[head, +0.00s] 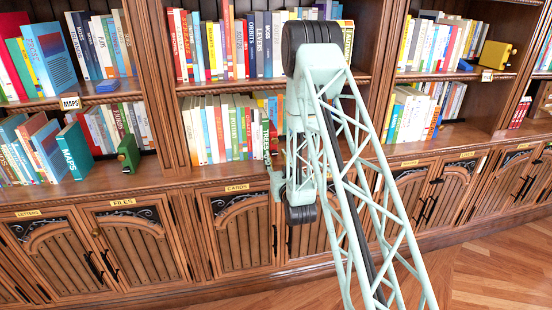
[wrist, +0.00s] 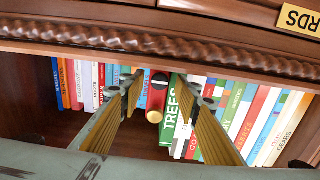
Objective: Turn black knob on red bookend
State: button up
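In the wrist view, the red bookend (wrist: 156,98) stands on the shelf beside a green book titled TREES. Its black knob (wrist: 160,77) faces the camera and has a white line on it. My gripper (wrist: 161,88) is open, with its two yellow-padded fingers on either side of the bookend and nothing visibly held. I cannot tell how far the fingertips are from the knob. In the head view, my gripper (head: 273,172) is at the lower middle shelf, and my arm hides part of this area.
Rows of books (head: 220,128) fill the shelves. A green bookend (head: 128,153) stands lower left and a yellow one (head: 496,54) upper right. A carved shelf edge (wrist: 160,45) runs across the wrist view. Cabinet doors (head: 240,230) are below, with open wooden floor in front.

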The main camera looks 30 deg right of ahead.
jog(key=shift+w, duration=0.2)
jog(key=shift+c, duration=0.5)
jog(key=c, duration=0.7)
jog(key=shift+c, duration=0.2)
jog(key=shift+m, duration=0.4)
jog(key=m, duration=0.3)
jog(key=shift+m, duration=1.8)
